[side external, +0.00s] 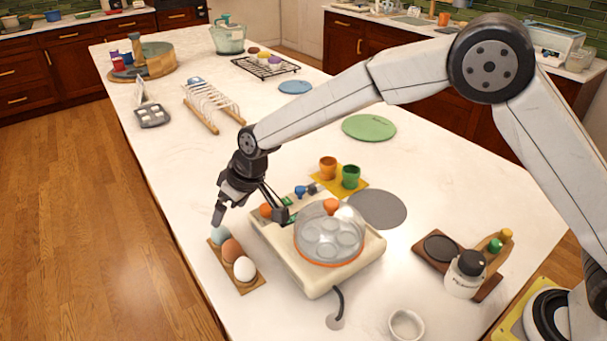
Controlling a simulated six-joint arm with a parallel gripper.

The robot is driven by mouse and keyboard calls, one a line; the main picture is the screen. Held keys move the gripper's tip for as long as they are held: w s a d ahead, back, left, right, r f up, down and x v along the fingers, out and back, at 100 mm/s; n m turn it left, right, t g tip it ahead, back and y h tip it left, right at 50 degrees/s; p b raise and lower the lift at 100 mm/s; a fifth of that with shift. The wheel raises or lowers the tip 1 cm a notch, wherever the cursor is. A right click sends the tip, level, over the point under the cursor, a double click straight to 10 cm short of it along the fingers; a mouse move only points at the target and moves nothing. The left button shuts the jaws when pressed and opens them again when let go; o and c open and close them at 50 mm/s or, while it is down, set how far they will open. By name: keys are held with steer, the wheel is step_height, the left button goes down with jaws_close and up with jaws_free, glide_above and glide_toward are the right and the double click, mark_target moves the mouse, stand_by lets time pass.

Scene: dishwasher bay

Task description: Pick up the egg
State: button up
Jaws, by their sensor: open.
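Three eggs stand in a row on a small wooden egg tray (255,286) near the left edge of the counter. The pale blue egg (220,236) is at the far end, the brown egg (231,251) is in the middle, and the white egg (244,269) is at the near end. My gripper (249,217) is open and empty. One finger hangs just above and beside the blue egg. The other finger is spread to the right, over the edge of the cream egg cooker (313,281). I cannot tell whether the left finger touches the blue egg.
The egg cooker has a clear dome (330,237) and stands close right of the tray. Orange (328,167) and green (351,176) cups stand behind it. A grey disc (377,209) lies to its right. A white dish rack (212,103) is farther back. The counter left of the cups is mostly clear.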

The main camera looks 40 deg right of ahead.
mark_target(222, 227)
steer(key=shift+x, duration=1.3)
steer(key=shift+w+f, duration=0.1)
steer(key=shift+f, duration=0.05)
steer(key=shift+x, duration=2.45)
steer(key=c, duration=0.7)
